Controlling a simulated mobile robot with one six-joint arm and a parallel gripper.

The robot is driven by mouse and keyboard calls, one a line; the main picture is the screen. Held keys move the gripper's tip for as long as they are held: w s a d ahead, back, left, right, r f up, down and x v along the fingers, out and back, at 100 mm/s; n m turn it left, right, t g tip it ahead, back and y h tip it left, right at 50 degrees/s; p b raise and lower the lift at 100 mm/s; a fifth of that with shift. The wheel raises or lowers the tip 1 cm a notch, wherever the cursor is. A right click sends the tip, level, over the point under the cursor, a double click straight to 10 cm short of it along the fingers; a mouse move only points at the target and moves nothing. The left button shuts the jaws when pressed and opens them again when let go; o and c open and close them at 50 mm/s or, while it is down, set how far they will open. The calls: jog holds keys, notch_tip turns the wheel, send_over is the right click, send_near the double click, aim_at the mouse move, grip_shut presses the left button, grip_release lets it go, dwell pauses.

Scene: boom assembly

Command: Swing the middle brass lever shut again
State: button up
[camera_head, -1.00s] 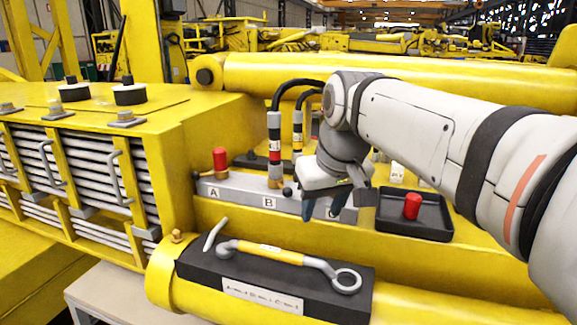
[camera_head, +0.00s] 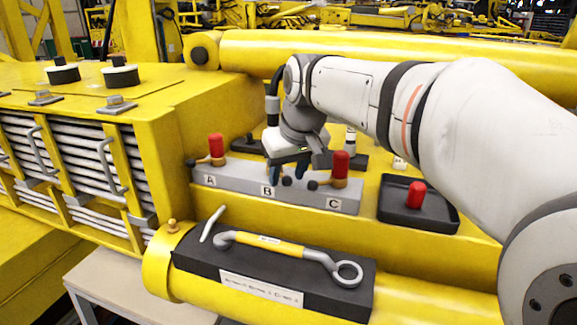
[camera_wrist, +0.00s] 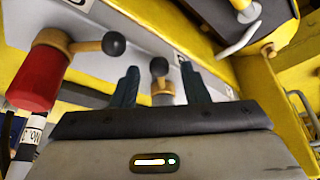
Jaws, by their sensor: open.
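The grey manifold block (camera_head: 235,180) carries labels A, B and C. The middle brass lever, at B, is mostly hidden behind my gripper in the head view; its black knob (camera_head: 287,181) shows below the fingers. In the wrist view the middle lever (camera_wrist: 162,87) appears between the fingertips, farther off, with its knob toward the top. My gripper (camera_head: 285,170) is open above B with nothing in it; its dark blue fingers (camera_wrist: 160,85) are apart. I cannot tell whether they touch the lever.
Red-capped fittings stand at A (camera_head: 215,146) and C (camera_head: 340,163), each with a black-knobbed brass lever beside it. The C fitting (camera_wrist: 38,78) is close by in the wrist view. A black tray (camera_head: 400,218) holds a red cap (camera_head: 416,194). A wrench (camera_head: 290,250) lies in front.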

jog(key=shift+c, duration=0.5)
grip_shut()
